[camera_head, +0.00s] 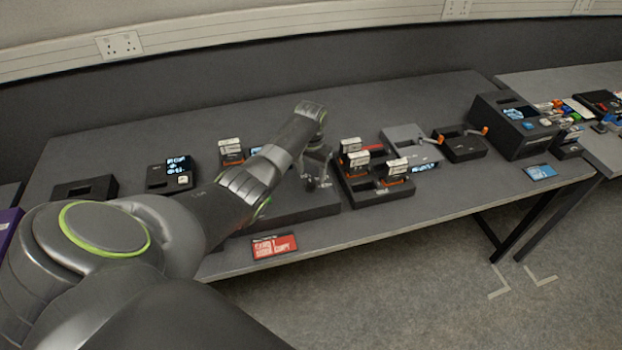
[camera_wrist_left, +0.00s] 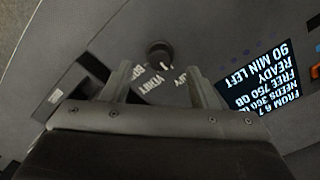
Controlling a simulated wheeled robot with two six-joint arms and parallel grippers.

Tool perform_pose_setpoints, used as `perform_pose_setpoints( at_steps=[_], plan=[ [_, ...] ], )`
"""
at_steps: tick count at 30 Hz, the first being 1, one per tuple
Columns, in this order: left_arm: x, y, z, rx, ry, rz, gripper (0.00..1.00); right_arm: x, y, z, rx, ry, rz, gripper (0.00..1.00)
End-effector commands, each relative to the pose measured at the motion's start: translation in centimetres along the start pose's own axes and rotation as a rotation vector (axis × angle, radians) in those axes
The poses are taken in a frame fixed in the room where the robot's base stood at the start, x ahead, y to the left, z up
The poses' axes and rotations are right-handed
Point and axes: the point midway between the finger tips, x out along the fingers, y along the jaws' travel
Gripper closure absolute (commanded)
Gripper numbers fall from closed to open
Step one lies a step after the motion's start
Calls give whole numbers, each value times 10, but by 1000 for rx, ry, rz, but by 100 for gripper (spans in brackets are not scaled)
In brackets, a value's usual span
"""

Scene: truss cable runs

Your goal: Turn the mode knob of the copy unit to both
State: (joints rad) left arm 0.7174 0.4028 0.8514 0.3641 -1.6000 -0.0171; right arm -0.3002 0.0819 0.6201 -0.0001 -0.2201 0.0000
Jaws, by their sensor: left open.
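The copy unit (camera_head: 305,207) is a flat dark grey box near the front of the table, partly covered by my left arm in the head view. In the left wrist view its mode knob (camera_wrist_left: 159,52) is a small round black knob, with white labels beside it that read upside down and are partly unclear. Its lit screen (camera_wrist_left: 262,92) shows "READY" and "90 MIN LEFT". My left gripper (camera_head: 317,172) points down over the unit. In the left wrist view the fingers (camera_wrist_left: 161,80) are apart, with the knob beyond the gap between their tips.
A dark tray with upright cartridges (camera_head: 375,190) stands close right of the unit. Further right are a grey box (camera_head: 405,140), a black box with orange ends (camera_head: 459,145) and a large device (camera_head: 512,125). A red sign (camera_head: 275,247) is at the front edge.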

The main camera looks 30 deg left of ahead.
Motion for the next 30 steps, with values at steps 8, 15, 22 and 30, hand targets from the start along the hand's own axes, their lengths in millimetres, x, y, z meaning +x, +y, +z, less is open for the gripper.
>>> perform_pose_setpoints(
  at_steps=[8, 15, 22, 30],
  plan=[
    [32, 0, 0, 1, 0, -1, 46, 2, -1, 0, 0, 0, -1, 64],
    [40, 0, 0, 1, 1, -1, 46, 3, -2, 0, 1, 0, -2, 64],
    [39, 0, 0, 1, 1, -1, 50, 2, -3, 0, 2, 0, -4, 64],
    [39, 0, 0, 1, 1, -1, 86, 2, -3, 0, 1, 0, -4, 64]
  ],
)
